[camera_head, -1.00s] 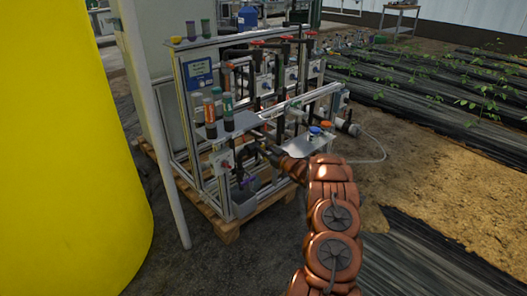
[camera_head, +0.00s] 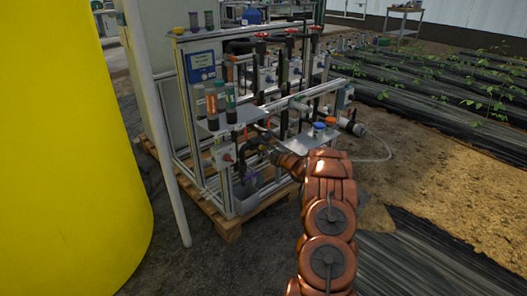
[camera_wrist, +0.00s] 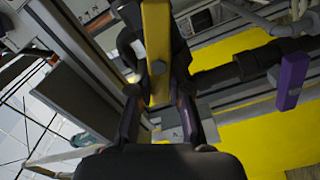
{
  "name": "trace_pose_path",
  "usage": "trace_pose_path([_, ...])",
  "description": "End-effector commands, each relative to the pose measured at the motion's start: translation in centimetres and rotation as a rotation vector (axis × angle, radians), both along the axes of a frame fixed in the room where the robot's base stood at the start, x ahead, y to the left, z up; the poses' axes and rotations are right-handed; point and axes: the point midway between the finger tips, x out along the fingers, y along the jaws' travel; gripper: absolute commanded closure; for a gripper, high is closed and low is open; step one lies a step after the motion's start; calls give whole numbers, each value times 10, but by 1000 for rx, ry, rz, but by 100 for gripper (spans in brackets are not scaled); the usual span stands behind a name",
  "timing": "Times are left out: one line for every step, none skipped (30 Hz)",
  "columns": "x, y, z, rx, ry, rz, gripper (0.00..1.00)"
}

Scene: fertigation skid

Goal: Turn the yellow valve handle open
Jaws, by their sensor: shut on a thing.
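The yellow valve handle (camera_wrist: 157,45) is a flat bar that runs from the top of the wrist view down between my fingers. My gripper (camera_wrist: 159,105) is shut on the handle, with one dark finger on each side of it. The handle joins a dark valve body and pipe behind it, which my fingers partly cover. In the head view my gripper (camera_head: 272,153) is at the near side of the skid, below the grey shelf. The yellow handle cannot be made out there.
A purple handle (camera_wrist: 292,81) is on the dark pipe to the right. The skid's metal frame and pipes stand close around my gripper. Bottles (camera_head: 221,101) stand on the skid shelf. A large yellow tank (camera_head: 65,150) and a pale post (camera_head: 161,130) are at left.

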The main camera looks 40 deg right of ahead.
Motion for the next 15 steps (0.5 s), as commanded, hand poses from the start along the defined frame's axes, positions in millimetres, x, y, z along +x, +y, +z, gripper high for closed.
trace_pose_path([2, 2, -5, -44, 0, 4, 100])
trace_pose_path([2, 3, -6, -70, 1, 4, 100])
trace_pose_path([1, 3, -6, -104, 2, 4, 100])
trace_pose_path([1, 3, -7, -129, 2, 4, 100])
trace_pose_path([1, 3, -7, -152, 3, 4, 100])
trace_pose_path([1, 3, -8, -183, 3, 4, 100])
trace_pose_path([2, 3, -8, -206, 4, 4, 100])
trace_pose_path([2, 3, -8, -227, 4, 4, 100])
trace_pose_path([2, 4, -9, -254, 5, 4, 100])
trace_pose_path([2, 4, -9, -273, 4, 4, 100])
trace_pose_path([2, 4, -9, -290, 5, 4, 100])
trace_pose_path([2, 4, -9, -313, 5, 4, 100])
trace_pose_path([2, 3, -9, -328, 6, 4, 100])
trace_pose_path([2, 4, -9, -342, 6, 4, 100])
trace_pose_path([2, 3, -9, -359, 6, 4, 100])
